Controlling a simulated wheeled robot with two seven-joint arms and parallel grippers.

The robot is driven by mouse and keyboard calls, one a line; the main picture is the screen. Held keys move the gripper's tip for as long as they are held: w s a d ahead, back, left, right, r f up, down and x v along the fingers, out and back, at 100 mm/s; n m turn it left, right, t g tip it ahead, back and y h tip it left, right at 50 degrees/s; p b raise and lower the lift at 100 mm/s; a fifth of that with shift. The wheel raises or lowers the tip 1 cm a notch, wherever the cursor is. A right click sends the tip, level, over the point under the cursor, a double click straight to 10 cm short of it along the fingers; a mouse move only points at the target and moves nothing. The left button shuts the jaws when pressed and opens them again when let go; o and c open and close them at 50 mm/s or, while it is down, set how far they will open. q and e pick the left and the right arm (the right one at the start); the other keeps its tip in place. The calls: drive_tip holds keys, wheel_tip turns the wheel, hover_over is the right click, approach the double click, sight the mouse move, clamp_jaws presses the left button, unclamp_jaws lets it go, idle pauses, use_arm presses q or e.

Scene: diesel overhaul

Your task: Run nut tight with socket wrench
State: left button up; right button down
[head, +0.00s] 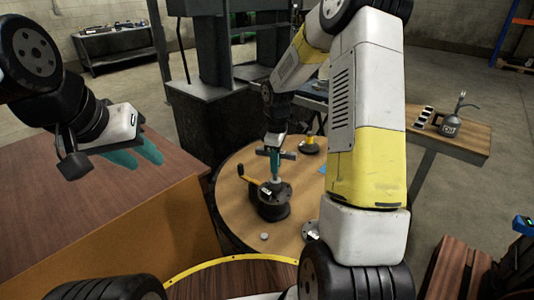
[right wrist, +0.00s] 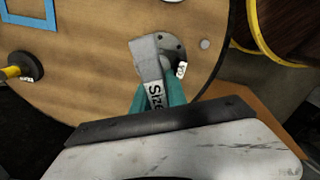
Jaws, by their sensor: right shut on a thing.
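My right gripper (head: 275,177) is shut, its teal fingers pointing down over a dark round part with a flange (head: 275,212) on the round table. In the right wrist view, the teal fingers (right wrist: 160,96) close on a grey tool labelled "Size" (right wrist: 148,66), which appears to be the socket wrench. Its far end lies over the grey flange (right wrist: 172,46), which has small holes. I cannot make out the nut; it may be hidden under the tool. My left gripper (head: 138,156) is open and empty above the brown cabinet top, away from the work.
An oil can (head: 452,124) stands on the right-hand table.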

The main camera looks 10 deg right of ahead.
drive_tip(key=m, duration=1.4)
drive_tip(key=shift+f, duration=0.1)
